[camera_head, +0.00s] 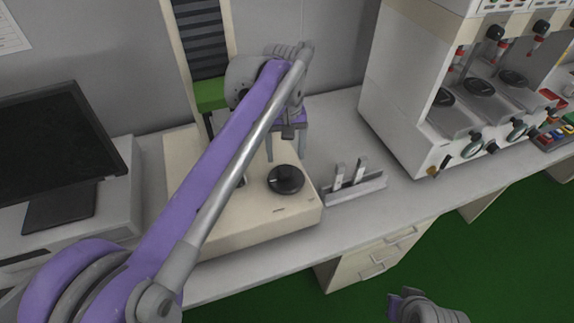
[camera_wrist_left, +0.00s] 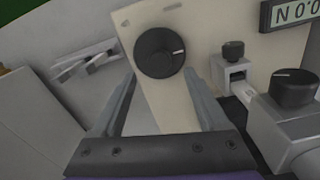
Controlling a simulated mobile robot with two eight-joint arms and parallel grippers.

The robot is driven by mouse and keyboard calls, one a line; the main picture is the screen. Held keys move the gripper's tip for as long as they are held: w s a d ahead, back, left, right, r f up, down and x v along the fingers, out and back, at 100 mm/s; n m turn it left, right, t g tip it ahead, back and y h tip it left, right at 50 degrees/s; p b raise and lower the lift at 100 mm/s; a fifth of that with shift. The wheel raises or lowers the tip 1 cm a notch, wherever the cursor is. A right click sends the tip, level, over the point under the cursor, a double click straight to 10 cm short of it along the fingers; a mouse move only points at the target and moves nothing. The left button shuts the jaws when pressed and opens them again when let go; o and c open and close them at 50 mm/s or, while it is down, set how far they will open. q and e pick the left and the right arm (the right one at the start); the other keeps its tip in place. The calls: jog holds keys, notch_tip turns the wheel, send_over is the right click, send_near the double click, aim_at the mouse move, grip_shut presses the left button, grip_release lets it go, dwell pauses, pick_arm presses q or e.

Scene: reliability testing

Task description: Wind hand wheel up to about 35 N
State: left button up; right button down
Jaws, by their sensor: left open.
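The hand wheel, a round black disc (camera_head: 286,179), lies on the front right of the cream base of a test stand (camera_head: 225,232). In the left wrist view a black wheel with a white mark (camera_wrist_left: 160,52) shows beyond and between the finger tips. My left gripper (camera_head: 287,152) is open and empty just behind and above the wheel; its fingers also show apart in the left wrist view (camera_wrist_left: 160,77). A display (camera_wrist_left: 291,12) shows "N" and "0.0", cut by the frame edge. Part of my right arm's end (camera_head: 425,309) shows at the bottom; its jaws are unclear.
A holder with two upright grey pieces (camera_head: 355,188) stands right of the base. A large white machine (camera_head: 400,105) is at the back right. A dark monitor (camera_head: 55,140) stands at the left. The wrist view shows another black knob (camera_wrist_left: 294,88) on a grey part.

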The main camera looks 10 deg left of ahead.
aim_at(286, 169)
pick_arm(q)
notch_tip(286, 169, down, 6)
jog(key=shift+w+r+b, duration=0.1)
jog(key=shift+b, duration=0.2)
grip_shut()
dwell(0.3)
